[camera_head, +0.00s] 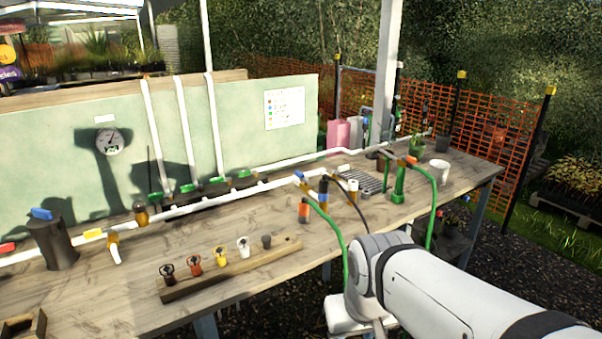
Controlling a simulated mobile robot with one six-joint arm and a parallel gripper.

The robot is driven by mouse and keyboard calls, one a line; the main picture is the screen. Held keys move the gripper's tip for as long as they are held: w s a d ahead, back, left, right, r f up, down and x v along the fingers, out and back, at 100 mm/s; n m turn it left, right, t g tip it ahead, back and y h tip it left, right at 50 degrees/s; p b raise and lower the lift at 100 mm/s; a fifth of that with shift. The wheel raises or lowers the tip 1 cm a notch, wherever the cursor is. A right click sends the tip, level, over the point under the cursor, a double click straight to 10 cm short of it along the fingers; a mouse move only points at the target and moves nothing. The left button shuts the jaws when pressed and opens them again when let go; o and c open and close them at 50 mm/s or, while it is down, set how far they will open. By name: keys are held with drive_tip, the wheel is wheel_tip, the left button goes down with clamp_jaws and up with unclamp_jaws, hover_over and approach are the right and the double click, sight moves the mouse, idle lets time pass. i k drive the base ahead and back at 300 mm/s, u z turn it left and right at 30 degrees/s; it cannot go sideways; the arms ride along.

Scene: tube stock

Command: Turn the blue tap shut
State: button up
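A blue tap handle (41,213) sits on top of a dark cylindrical body at the far left of the bench, lying roughly along the white pipe. A second small blue handle (298,174) shows on the pipe fittings near the middle of the bench. I cannot tell from the picture whether either is open or shut. My white arm (440,290) comes in from the lower right and ends in front of the bench's near edge. Its gripper is not visible in this view, and both blue handles are well to the left of the arm.
The wooden bench (130,305) carries white pipes with yellow, red and green handles. A wooden rack (235,270) of small coloured fittings lies near the front edge. Green hoses (335,235) hang over the edge beside my arm. A gauge (109,141) is on the back panel.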

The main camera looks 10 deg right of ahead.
sight(299, 174)
drive_tip(key=z, duration=0.45)
drive_tip(key=i, duration=1.3)
drive_tip(key=u, duration=0.05)
